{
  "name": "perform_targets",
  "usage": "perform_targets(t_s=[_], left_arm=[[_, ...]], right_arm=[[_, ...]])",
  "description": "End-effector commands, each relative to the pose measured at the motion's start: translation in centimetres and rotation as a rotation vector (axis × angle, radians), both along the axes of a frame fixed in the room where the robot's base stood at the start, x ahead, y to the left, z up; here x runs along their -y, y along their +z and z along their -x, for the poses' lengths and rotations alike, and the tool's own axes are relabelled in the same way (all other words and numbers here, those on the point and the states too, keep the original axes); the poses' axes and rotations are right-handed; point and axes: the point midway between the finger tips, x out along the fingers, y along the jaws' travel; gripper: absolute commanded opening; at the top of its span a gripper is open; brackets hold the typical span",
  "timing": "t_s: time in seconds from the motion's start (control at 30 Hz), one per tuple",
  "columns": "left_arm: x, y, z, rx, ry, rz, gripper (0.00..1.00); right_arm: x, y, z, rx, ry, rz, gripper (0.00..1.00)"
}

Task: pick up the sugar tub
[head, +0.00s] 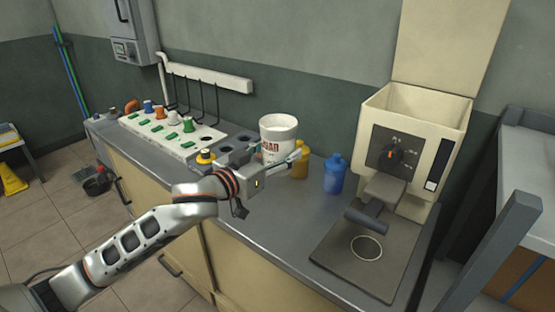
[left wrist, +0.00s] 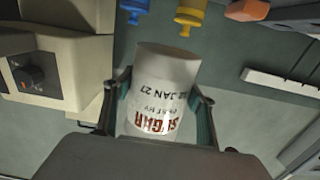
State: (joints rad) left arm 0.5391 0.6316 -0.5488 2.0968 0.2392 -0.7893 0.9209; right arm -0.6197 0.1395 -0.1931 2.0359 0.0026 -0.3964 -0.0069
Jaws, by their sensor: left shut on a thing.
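The sugar tub is a white cylinder with red and dark lettering. In the head view the sugar tub (head: 278,131) is above the back of the counter, near the wall. In the left wrist view the sugar tub (left wrist: 165,85) appears upside down with "SUGAR" readable on its side. My left gripper (head: 278,155) reaches it from the front left, and its fingers are on both sides of the tub, shut on it. The fingers also show in the left wrist view (left wrist: 160,110). The tub's lower part is partly hidden by the gripper in the head view. My right gripper is not in view.
A yellow bottle (head: 301,160) and a blue bottle (head: 335,174) stand just right of the tub. A cream press machine (head: 410,145) stands further right. A white rack (head: 165,132) with colored caps lies to the left. The counter front (head: 275,215) is clear.

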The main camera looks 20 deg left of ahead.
Motion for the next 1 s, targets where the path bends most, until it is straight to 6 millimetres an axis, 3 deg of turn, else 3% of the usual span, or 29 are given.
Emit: perform_targets(t_s=[0.03, 0.4, 1.0], left_arm=[[0.0, 1.2, 0.0, 0.009, 0.0, 0.002, 0.19], [0.0, 4.1, 0.0, 0.007, 0.0, 0.001, 0.19], [0.0, 5.9, 0.0, 0.004, 0.0, 0.001, 0.19]], right_arm=[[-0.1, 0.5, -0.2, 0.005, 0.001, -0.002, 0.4], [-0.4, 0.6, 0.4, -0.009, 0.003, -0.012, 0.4], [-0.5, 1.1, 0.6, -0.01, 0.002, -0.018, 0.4]])
